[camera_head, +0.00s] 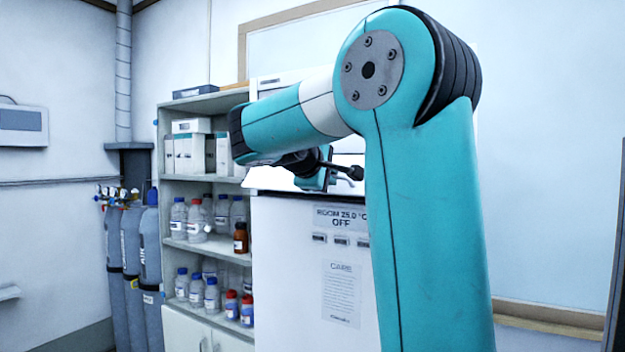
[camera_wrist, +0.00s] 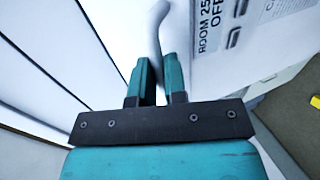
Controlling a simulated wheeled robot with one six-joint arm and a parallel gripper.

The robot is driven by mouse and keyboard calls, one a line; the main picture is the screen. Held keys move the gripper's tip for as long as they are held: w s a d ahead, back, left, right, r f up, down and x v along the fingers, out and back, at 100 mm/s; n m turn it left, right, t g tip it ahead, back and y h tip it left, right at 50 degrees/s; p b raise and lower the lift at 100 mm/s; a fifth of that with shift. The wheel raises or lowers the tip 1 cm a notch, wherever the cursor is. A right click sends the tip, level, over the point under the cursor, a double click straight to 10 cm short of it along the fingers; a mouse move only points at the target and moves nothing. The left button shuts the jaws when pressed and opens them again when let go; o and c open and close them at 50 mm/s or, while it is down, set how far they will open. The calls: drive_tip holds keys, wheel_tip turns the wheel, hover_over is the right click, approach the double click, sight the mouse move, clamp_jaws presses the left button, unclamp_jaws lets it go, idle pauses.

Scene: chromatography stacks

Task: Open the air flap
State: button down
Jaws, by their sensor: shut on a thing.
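The white cabinet (camera_head: 285,250) stands in the middle of the head view, with a panel reading "ROOM 25.0 °C OFF" (camera_head: 341,218). My gripper (camera_head: 327,170) is at its top front edge, partly hidden by my own arm. In the wrist view my gripper's teal fingers (camera_wrist: 160,80) are closed around a pale curved lever (camera_wrist: 158,42). In the head view a dark rod with a round knob (camera_head: 355,173) shows beside the gripper; I cannot tell if it is the same part. The air flap itself cannot be made out clearly.
A grey shelf unit (camera_head: 207,92) with bottles and boxes stands left of the cabinet. Several grey gas cylinders (camera_head: 130,245) stand farther left. The panel (camera_wrist: 225,35) lies close to the right of my fingers in the wrist view. A yellow object (camera_wrist: 315,101) shows at the far right.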

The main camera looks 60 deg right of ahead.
drive_tip(key=shift+s+a+r+p, duration=0.15)
drive_tip(key=shift+r+p, duration=0.6)
drive_tip(key=shift+r, duration=0.55)
